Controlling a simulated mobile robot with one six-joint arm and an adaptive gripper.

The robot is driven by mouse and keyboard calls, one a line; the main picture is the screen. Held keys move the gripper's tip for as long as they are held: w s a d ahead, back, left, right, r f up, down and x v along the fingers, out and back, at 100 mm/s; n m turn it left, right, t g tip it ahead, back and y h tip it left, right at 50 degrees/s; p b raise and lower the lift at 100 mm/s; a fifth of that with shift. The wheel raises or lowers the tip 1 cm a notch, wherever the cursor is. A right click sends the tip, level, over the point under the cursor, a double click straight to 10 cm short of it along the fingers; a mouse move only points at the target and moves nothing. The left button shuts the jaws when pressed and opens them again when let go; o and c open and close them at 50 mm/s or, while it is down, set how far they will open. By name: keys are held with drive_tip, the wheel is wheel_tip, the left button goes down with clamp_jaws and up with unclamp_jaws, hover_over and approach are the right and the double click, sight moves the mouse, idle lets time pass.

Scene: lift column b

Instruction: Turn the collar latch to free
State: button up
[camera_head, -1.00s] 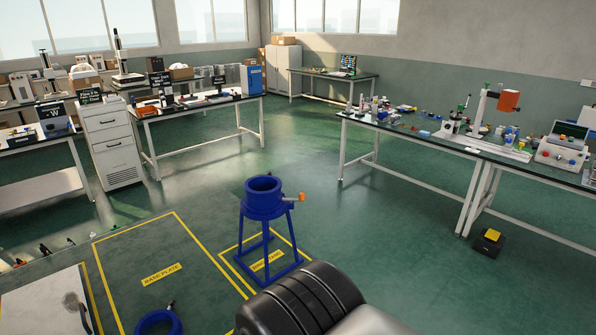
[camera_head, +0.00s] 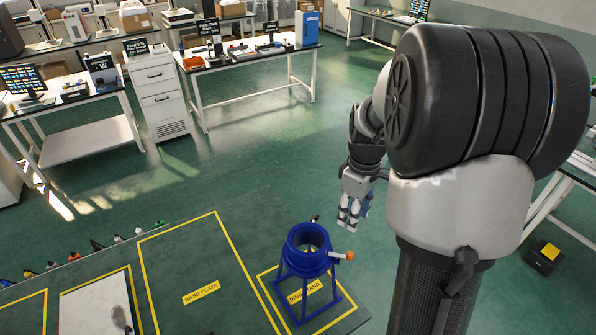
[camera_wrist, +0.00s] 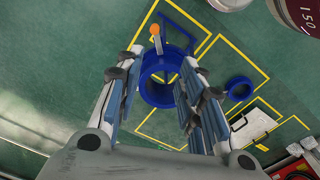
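The blue ring stand (camera_head: 308,262) stands upright on the floor, with an open round collar on top. Its latch lever (camera_head: 338,254) is a pale bar with an orange ball end, sticking out to the right of the collar. My gripper (camera_head: 346,222) hangs above and behind the stand, apart from it. In the wrist view my gripper (camera_wrist: 172,48) has its fingers spread apart with nothing between them. The blue collar (camera_wrist: 147,86) shows below and between the fingers. The latch lever's orange end (camera_wrist: 155,29) shows near the fingertips, at a lower depth.
Yellow lines mark the floor around the stand and a base plate area (camera_head: 200,292). A loose blue ring (camera_wrist: 239,80) lies on the floor in the wrist view. A white drawer cabinet (camera_head: 158,95) and benches stand behind. A dark pedal box (camera_head: 544,258) lies at right.

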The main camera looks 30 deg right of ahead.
sight(350, 253)
drive_tip(key=f, duration=0.6)
drive_tip(key=d+f, duration=0.1)
drive_tip(key=f, duration=0.5)
drive_tip(key=f+b, duration=0.1)
drive_tip(key=f, duration=0.5)
drive_tip(key=shift+w+d, duration=0.15)
drive_tip(key=shift+d, duration=0.25)
drive_tip(key=shift+c, duration=0.5)
clamp_jaws()
